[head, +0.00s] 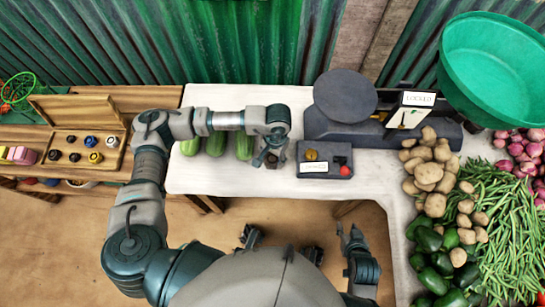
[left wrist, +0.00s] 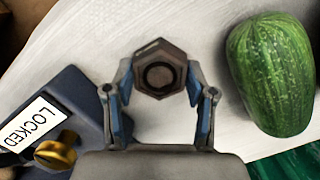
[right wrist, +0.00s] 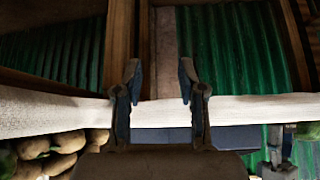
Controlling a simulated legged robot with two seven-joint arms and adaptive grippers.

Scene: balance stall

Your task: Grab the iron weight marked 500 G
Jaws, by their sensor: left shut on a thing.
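The dark hexagonal iron weight (left wrist: 160,68) stands on the white counter top (left wrist: 190,25), with a round knob in its middle. I cannot read any marking on it. My left gripper (left wrist: 160,82) is shut on it, one finger at each side. In the head view the left gripper (head: 267,160) reaches down over the counter between the green gourds and the dark lock box, largely covering the weight. My right gripper (right wrist: 158,82) is open and empty in the right wrist view, with the counter edge and green wall beyond it.
A dark box labelled LOCKED (left wrist: 50,125) with a brass knob sits close by the weight. A striped green gourd (left wrist: 270,73) lies on its other side. A balance scale (head: 345,95), potatoes (head: 428,165) and a wooden case of small weights (head: 84,148) also show.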

